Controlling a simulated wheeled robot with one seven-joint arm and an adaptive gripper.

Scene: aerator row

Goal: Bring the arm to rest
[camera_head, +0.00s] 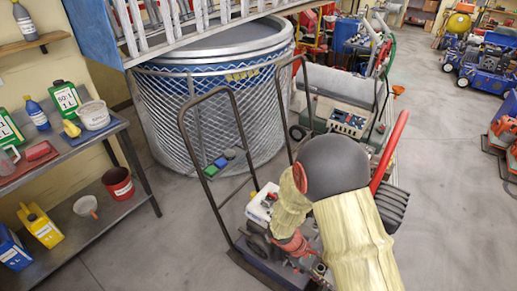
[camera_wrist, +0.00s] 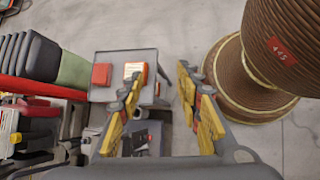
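My gripper (camera_wrist: 160,76) is open in the wrist view, its two yellow-padded fingers apart with nothing held between them. A grey platform (camera_wrist: 138,60) lies beyond the fingers, with a red block (camera_wrist: 101,74) and an orange-and-white box (camera_wrist: 135,72) on it. In the head view my arm, with pale sleeves and a dark round joint, reaches over a wheeled machine (camera_head: 264,202) at the lower middle. The arm is bent and its end points down toward the machine. The fingers cannot be made out clearly there.
A brown ribbed reel (camera_wrist: 232,85) stands close right of my gripper. In the head view, a tall dark handle (camera_head: 239,118) rises beside my arm. A mesh-sided tank (camera_head: 215,120) stands behind, and shelves with bottles (camera_head: 66,97) at left. Open floor (camera_head: 440,170) lies right.

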